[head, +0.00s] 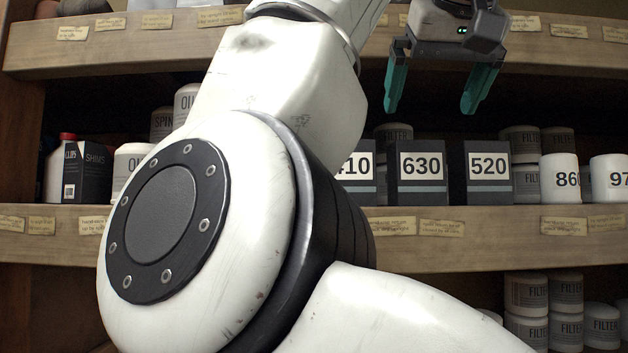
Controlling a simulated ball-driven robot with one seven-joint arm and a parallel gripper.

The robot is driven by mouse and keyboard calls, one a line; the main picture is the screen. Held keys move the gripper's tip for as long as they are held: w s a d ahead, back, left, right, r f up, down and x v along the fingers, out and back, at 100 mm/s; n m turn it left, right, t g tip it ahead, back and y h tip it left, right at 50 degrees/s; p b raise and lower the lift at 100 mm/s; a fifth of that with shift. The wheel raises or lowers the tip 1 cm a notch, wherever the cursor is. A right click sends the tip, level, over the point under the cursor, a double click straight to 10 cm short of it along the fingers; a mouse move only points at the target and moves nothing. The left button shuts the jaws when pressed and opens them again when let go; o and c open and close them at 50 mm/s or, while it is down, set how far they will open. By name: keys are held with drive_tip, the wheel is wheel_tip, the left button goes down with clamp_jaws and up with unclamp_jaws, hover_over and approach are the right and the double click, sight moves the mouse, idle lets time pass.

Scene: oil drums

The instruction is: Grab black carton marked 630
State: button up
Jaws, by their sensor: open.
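The black carton marked 630 (422,185) stands upright on the middle shelf, its white label facing me. A black carton marked 520 (488,187) stands to its right with a gap between them. A carton marked with a number ending in 10 (358,190) stands to its left, its left part hidden by my arm. My gripper (431,108) is open and empty, its teal fingers pointing down, above and apart from the 630 carton in the picture.
White containers marked 860 (561,179) and 97 (610,179), the latter cut off, stand at the right. The upper shelf board (560,35) runs behind my gripper. Filter tubs (519,140) stand behind the cartons. The middle shelf's front edge (500,235) carries paper tags.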

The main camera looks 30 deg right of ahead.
sight(416, 141)
drive_tip(key=shift+d+p+x, duration=0.15)
drive_tip(key=shift+p+x, duration=0.55)
drive_tip(key=shift+x, duration=2.05)
drive_tip(key=shift+d+p+x, duration=0.1)
drive_tip(key=shift+p+x, duration=0.6)
drive_tip(key=shift+x, duration=2.05)
drive_tip(key=shift+s, duration=0.2)
drive_tip(key=shift+c, duration=0.4)
drive_tip(key=shift+r, duration=0.1)
drive_tip(key=c, duration=1)
drive_tip(key=shift+r, duration=0.15)
drive_tip(key=shift+r+p, duration=0.45)
drive_tip(key=shift+p, duration=0.35)
drive_tip(key=shift+r+p, duration=0.2)
drive_tip(key=shift+p, duration=0.1)
